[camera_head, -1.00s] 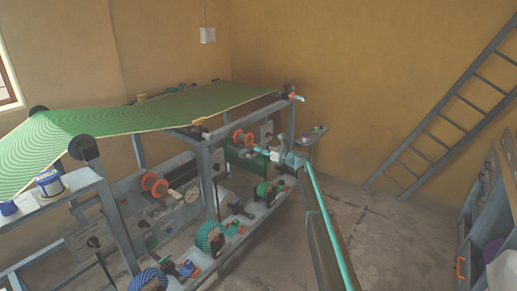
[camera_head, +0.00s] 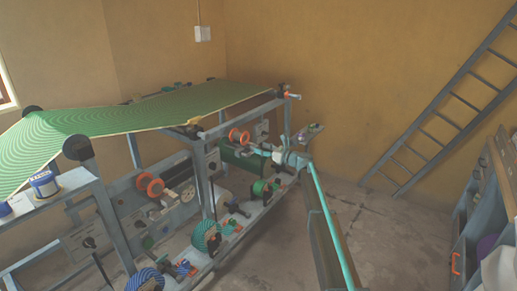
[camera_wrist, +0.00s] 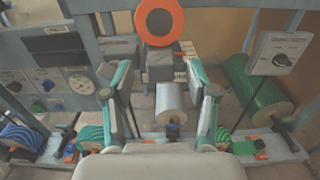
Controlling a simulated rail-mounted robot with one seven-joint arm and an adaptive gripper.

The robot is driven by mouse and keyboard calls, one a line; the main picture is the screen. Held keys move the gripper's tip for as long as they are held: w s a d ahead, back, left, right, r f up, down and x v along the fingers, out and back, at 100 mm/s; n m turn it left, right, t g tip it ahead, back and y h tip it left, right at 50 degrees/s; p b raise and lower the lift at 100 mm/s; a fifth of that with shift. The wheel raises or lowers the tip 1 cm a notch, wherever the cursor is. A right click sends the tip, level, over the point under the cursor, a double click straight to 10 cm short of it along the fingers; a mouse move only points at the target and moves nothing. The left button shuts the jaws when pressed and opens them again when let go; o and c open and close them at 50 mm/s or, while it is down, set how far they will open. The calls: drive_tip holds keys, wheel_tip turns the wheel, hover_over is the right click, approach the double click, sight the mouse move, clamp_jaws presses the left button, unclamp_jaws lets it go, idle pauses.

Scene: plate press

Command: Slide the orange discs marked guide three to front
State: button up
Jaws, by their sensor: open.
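A pair of orange discs (camera_head: 239,136) on a shaft sits on the far part of the press frame, below the green sheet. A second orange pair (camera_head: 152,185) sits further left on the nearer panel. In the wrist view one round orange disc (camera_wrist: 159,22) with a dark grey centre faces me at the top middle, above a grey block. I cannot read any mark on it. My gripper (camera_wrist: 160,80) is open and empty, its teal-and-grey fingers apart below the disc. In the head view my gripper (camera_head: 262,152) is just right of and below the far pair.
The green sheet (camera_head: 150,108) spans the frame top. A silver roller (camera_wrist: 171,104) lies between and below my fingers. A green roller (camera_wrist: 259,90) and a dial box (camera_wrist: 284,50) are at right. Floor at right is clear.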

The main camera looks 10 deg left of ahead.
drive_tip(key=v, duration=0.9)
